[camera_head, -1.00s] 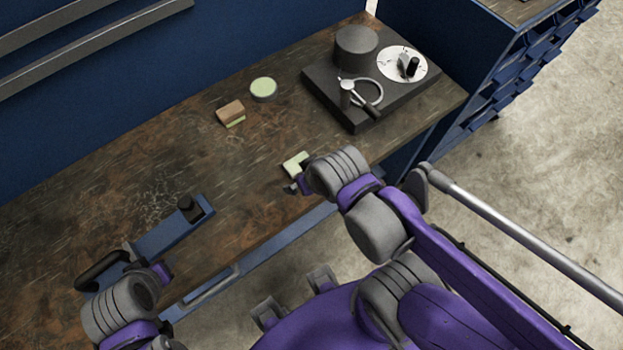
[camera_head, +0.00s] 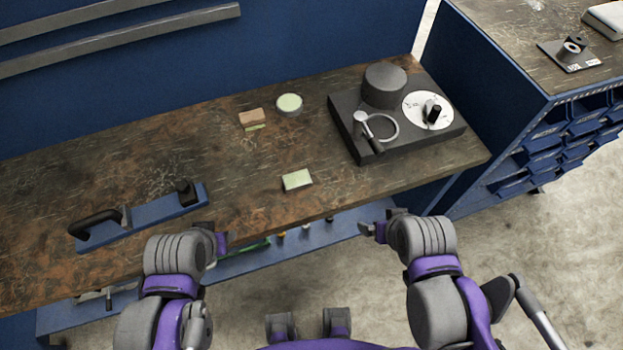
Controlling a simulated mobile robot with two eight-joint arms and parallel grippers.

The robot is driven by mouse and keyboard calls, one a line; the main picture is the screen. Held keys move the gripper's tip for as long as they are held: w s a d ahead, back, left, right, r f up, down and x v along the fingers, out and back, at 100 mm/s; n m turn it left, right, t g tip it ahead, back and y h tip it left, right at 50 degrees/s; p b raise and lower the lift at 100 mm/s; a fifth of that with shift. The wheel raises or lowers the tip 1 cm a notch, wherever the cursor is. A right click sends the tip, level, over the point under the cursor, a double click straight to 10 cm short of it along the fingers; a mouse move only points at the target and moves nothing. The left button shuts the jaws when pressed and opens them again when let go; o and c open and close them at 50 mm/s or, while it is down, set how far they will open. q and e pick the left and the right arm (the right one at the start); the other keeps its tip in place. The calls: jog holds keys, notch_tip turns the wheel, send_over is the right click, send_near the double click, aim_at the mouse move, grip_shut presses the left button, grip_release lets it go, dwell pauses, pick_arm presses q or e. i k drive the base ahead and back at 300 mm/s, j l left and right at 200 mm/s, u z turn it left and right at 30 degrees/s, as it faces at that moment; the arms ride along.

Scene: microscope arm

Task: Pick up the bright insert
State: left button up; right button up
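A pale green-cream rectangular block (camera_head: 297,180) lies flat near the front edge of the bench; it is the likeliest bright insert, though I cannot be sure. A round pale-green-topped disc (camera_head: 289,103) sits farther back. A brown block with a pale green strip (camera_head: 252,118) lies to the disc's left. My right gripper (camera_head: 368,230) is in front of the bench, right of and nearer than the pale block, apart from it. My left gripper (camera_head: 222,241) is by the front edge, left of the block. Neither gripper's finger opening shows clearly.
A dark device (camera_head: 402,150) with a cylinder, white dial and ring stands at the bench's right. A blue bar with a black handle (camera_head: 150,219) lies at the left. The bench top (camera_head: 225,165) around the pale block is clear. A blue drawer cabinet (camera_head: 510,125) stands right.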

aim_at(299, 179)
jog(key=k+j+u, duration=0.15)
jog(key=k+u, duration=0.2)
jog(key=u, duration=0.15)
jog(key=k+j+u, duration=0.25)
jog(key=u, duration=0.2)
jog(key=k+j, duration=0.05)
jog(key=k, duration=0.05)
